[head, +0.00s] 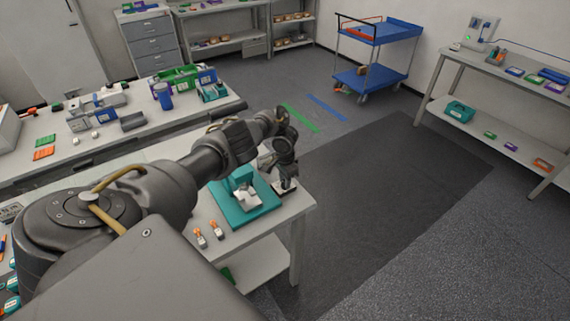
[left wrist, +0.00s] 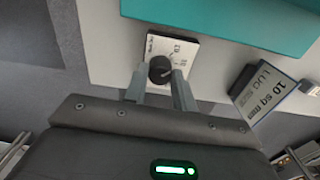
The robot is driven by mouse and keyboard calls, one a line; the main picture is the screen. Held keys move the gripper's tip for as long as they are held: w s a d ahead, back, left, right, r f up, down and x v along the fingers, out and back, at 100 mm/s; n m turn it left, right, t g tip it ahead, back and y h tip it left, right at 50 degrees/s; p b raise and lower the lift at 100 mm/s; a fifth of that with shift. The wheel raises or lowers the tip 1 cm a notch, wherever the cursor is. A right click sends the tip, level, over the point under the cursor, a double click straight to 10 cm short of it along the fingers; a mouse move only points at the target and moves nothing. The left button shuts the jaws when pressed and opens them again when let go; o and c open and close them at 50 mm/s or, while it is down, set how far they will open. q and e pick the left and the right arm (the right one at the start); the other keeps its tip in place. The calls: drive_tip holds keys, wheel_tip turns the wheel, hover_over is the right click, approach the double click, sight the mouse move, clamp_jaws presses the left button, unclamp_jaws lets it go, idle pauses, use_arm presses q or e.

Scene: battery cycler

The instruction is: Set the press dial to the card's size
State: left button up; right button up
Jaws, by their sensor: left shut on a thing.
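The press (head: 243,190) stands on a teal base on the front bench, beside my left gripper (head: 286,178) in the head view. In the left wrist view, the dial is a black knob (left wrist: 160,68) on a white plate (left wrist: 178,47) with printed marks. My left gripper (left wrist: 159,80) is shut on the knob, one finger on each side. The plate's numbers are small and turned, and I cannot tell which one the knob points to. My right gripper is in neither view.
The teal base edge (left wrist: 225,14) is just beyond the dial plate. Two small orange-and-white parts (head: 207,233) lie on the bench left of the press. A blue cart (head: 378,52) stands at the back, and the dark floor mat (head: 385,200) is clear.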

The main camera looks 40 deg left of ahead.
use_arm(q)
drive_tip(key=shift+n, duration=1.6)
drive_tip(key=shift+w+r, duration=0.1)
drive_tip(key=o, duration=1)
wheel_tip(320, 180, up, 6)
drive_tip(key=shift+a+f, duration=0.1)
drive_tip(key=shift+a, duration=0.05)
drive_tip(key=shift+w+r, duration=0.2)
drive_tip(key=shift+r, duration=0.45)
drive_tip(key=shift+s+r, duration=0.25)
drive_tip(key=shift+r, duration=1.55)
